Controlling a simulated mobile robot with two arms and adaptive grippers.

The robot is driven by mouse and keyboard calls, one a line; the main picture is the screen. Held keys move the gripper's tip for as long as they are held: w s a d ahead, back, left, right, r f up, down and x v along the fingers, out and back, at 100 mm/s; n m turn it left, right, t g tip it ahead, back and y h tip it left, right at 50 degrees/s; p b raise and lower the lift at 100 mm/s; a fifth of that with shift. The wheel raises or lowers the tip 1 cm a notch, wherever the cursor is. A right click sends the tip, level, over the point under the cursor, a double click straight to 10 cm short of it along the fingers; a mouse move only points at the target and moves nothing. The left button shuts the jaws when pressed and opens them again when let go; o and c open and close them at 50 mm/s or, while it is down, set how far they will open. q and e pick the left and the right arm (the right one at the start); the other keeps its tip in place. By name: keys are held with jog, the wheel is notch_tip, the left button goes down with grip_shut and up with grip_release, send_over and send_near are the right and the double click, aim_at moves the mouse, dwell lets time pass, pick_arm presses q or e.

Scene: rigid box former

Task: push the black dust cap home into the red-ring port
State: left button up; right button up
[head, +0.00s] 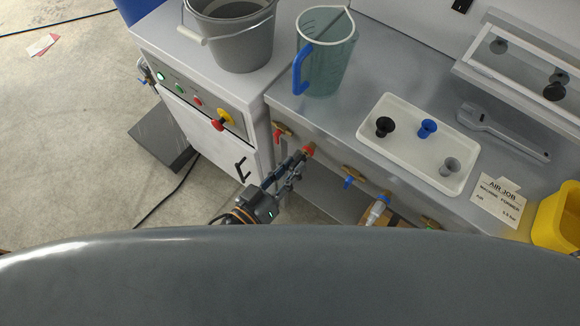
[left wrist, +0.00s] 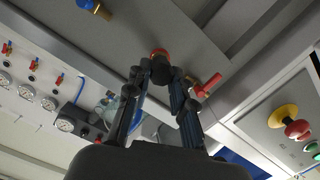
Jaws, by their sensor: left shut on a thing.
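The red-ring port (head: 309,150) is on the bench's front face, and its red ring also shows in the left wrist view (left wrist: 159,53). My left gripper (head: 298,160) is at this port. In the left wrist view its fingertips are closed on a dark round piece, the black dust cap (left wrist: 160,74), directly in front of the red ring. The fingers and cap hide part of the ring; I cannot tell how deep the cap sits. Another black cap-like piece (head: 384,126) stands in the white tray (head: 400,157). My right gripper is not in view.
A red-handled valve (head: 281,130) is close left of the port; a blue-handled one (head: 350,180) is to the right. The tray also holds a blue cap (head: 427,127) and a grey cap (head: 450,166). A jug (head: 325,55) and bucket (head: 235,35) stand above.

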pick_arm(q)
jog(key=shift+r+p, duration=0.1)
jog(key=shift+p, duration=0.25)
dwell(0.5)
jog(key=shift+w+d, duration=0.3)
jog(key=shift+w, duration=0.1)
dwell(0.3)
jog(key=o, duration=0.8)
jog(key=shift+o, duration=0.2)
jog(key=p+v, duration=0.1)
jog(key=v, duration=0.7)
jog(key=shift+s+f, duration=0.2)
jog(key=shift+f, duration=0.25)
